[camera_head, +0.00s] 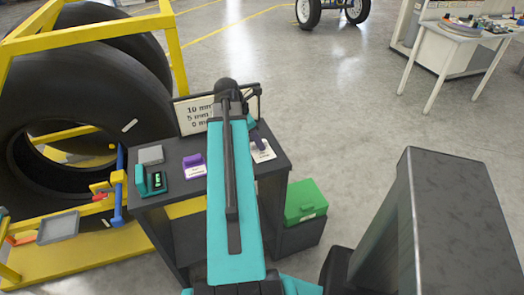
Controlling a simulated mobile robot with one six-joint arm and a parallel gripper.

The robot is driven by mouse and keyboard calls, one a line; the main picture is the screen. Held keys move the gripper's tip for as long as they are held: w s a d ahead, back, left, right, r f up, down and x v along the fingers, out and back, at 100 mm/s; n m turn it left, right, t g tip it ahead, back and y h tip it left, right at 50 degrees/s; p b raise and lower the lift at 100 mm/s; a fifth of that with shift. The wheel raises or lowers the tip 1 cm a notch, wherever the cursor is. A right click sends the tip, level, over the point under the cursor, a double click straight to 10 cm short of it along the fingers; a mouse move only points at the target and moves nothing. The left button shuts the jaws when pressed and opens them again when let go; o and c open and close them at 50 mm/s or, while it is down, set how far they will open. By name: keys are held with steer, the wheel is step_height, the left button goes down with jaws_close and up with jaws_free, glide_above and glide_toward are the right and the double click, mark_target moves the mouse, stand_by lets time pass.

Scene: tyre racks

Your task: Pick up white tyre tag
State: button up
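A small white strip (130,125) sits on the sidewall of the large black tyre (88,92) at the left. A white card (263,152) with small dark print lies at the right of the dark cart's top. I cannot tell for sure which of these is the white tyre tag. My teal arm reaches away over the middle of the cart. The dark end of my arm shows near the sign, but my gripper's fingers are hidden or too small to make out.
The dark cart (177,190) holds a grey block (151,155), a teal device with a display (156,181) and a purple item with a white label (194,166). A sign (193,115) stands behind. A yellow rack (178,62) frames the tyre. A green box (305,203) is lower right.

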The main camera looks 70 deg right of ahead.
stand_by(0.4)
jaws_close()
steer(key=shift+r, duration=0.25)
